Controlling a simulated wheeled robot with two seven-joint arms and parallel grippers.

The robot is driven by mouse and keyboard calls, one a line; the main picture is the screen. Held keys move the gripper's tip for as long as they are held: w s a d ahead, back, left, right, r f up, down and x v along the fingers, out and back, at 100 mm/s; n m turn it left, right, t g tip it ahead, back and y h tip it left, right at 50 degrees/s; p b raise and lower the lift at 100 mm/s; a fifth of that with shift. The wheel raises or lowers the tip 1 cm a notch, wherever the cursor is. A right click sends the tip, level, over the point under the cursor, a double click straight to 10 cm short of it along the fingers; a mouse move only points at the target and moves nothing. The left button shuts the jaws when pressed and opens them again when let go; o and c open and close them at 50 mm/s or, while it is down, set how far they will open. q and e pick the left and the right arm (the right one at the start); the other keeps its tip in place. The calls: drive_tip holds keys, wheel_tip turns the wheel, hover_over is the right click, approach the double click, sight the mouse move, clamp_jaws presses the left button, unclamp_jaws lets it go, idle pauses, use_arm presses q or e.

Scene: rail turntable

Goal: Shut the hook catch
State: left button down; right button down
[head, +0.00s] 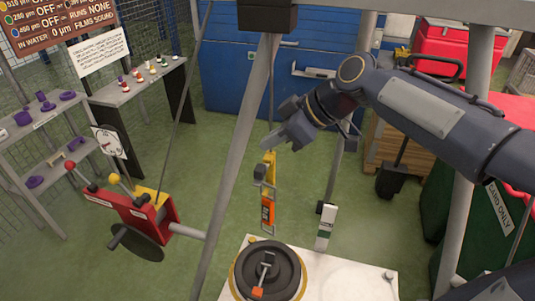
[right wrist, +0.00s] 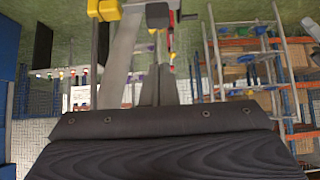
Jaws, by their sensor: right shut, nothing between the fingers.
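A yellow hanging piece (head: 268,161) with a dark grey hook-like part (head: 261,178) hangs near the middle of the head view, above an orange part (head: 268,214). I take this to be the hook and its catch, but the catch is too small to tell whether it is open or shut. My right gripper (head: 283,141) is shut and empty, just above and beside the top of the yellow piece. I cannot tell if they touch. In the right wrist view a yellow part (right wrist: 104,9) shows at the top edge. My left gripper is not in view.
A black and yellow turntable (head: 284,268) sits on a white board (head: 350,280) below. Slanted grey frame posts (head: 236,150) stand close to my right arm. A red lever stand (head: 130,208) is at the left. Green floor is open behind.

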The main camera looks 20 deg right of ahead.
sight(261, 170)
drive_tip(key=shift+w+a+f, duration=0.1)
drive_tip(key=shift+a+f, duration=0.05)
drive_tip(key=shift+f, duration=0.7)
drive_tip(key=shift+w+a+f, duration=0.1)
drive_tip(key=shift+a+f, duration=0.05)
drive_tip(key=shift+f, duration=0.7)
drive_tip(key=shift+w+a+f, duration=0.1)
drive_tip(key=shift+a+f, duration=0.05)
drive_tip(key=shift+f, duration=0.7)
